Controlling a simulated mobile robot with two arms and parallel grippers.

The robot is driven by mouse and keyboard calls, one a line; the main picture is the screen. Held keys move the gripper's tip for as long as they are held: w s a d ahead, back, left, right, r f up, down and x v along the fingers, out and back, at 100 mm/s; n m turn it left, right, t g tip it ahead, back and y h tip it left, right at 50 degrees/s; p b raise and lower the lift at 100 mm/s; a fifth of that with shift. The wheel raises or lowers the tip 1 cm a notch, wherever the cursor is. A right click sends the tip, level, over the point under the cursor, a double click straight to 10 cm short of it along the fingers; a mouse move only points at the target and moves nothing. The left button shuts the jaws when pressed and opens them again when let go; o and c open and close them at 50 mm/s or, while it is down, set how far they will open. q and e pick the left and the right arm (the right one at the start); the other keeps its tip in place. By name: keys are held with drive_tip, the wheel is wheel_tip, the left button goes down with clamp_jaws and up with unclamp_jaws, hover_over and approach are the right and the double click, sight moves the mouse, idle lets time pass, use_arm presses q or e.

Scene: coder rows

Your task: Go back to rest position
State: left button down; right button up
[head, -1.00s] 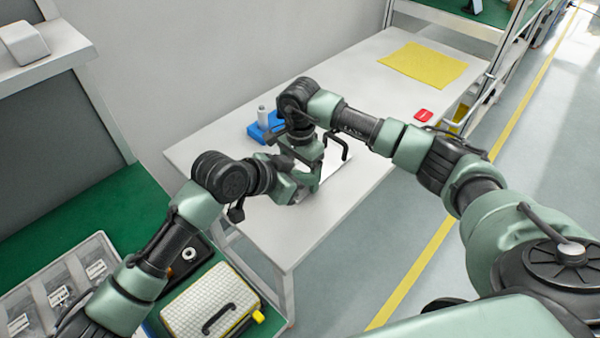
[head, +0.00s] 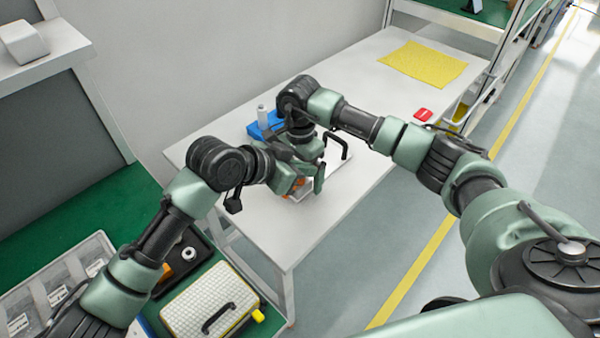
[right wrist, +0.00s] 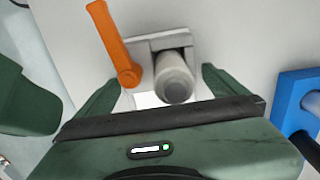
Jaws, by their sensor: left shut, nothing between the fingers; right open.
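My left gripper (head: 291,181) is at the middle of the white table, close against my right gripper, and its fingertips are largely hidden. My right gripper (right wrist: 162,80) points down at the table and is open. In the right wrist view its two green fingers stand either side of a grey cylinder (right wrist: 174,78) and an orange lever (right wrist: 116,45) on a pale base (right wrist: 190,45). I cannot tell whether the fingers touch them. In the head view the right fingers are partly hidden by the left hand.
On the white table (head: 385,70) are a blue holder (head: 259,131), a red item (head: 424,114) and a yellow mat (head: 425,64). The blue holder shows beside the right gripper in its wrist view (right wrist: 290,100). A white textured case (head: 205,305) and grey bins (head: 55,285) are at lower left.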

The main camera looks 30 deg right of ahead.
wheel_tip(320, 180, up, 8)
drive_tip(key=shift+f+b, duration=0.25)
drive_tip(key=shift+b, duration=0.15)
